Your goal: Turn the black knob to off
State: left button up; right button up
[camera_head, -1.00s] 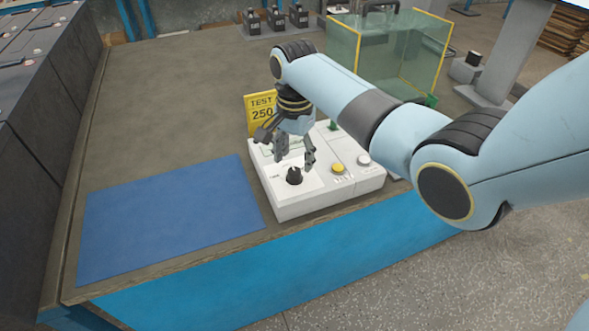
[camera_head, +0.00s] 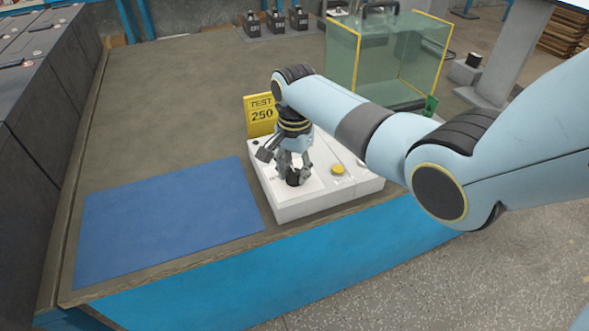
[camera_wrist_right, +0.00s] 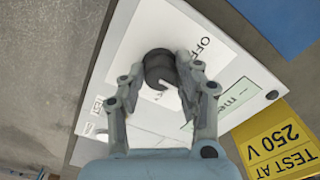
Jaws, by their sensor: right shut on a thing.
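The black knob (camera_head: 293,179) stands on the white tester box (camera_head: 310,207) near the table's front edge. My right gripper (camera_head: 292,178) points down over it, with its fingers closed on the knob's sides. In the right wrist view the knob (camera_wrist_right: 158,66) sits between the fingertips (camera_wrist_right: 160,76), and a white mark shows on it. The printed word OFF (camera_wrist_right: 203,46) lies to the upper right of the knob there. Which setting the mark points at is hard to tell. My left gripper is out of view.
A yellow TEST 250 sign (camera_head: 260,115) stands behind the box. A yellow button (camera_head: 338,169) is right of the knob. A blue mat (camera_head: 165,215) lies to the left. A clear tank (camera_head: 390,55) stands behind. The table's middle is clear.

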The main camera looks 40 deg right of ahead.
grip_shut()
jog(key=shift+r+n+p, duration=0.15)
jog(key=shift+n+p, duration=0.7)
jog(key=shift+n, duration=0.15)
jog(key=n+p, duration=0.1)
jog(key=n, duration=0.1)
jog(key=shift+n, duration=0.3)
jog(key=n+p, duration=0.2)
jog(key=n, duration=0.1)
jog(key=shift+n, duration=0.3)
jog(key=shift+n+p, duration=0.4)
jog(key=shift+n, duration=1.5)
jog(key=o, duration=1.1)
grip_release()
jog(key=shift+c, duration=0.2)
jog(key=shift+w, duration=0.1)
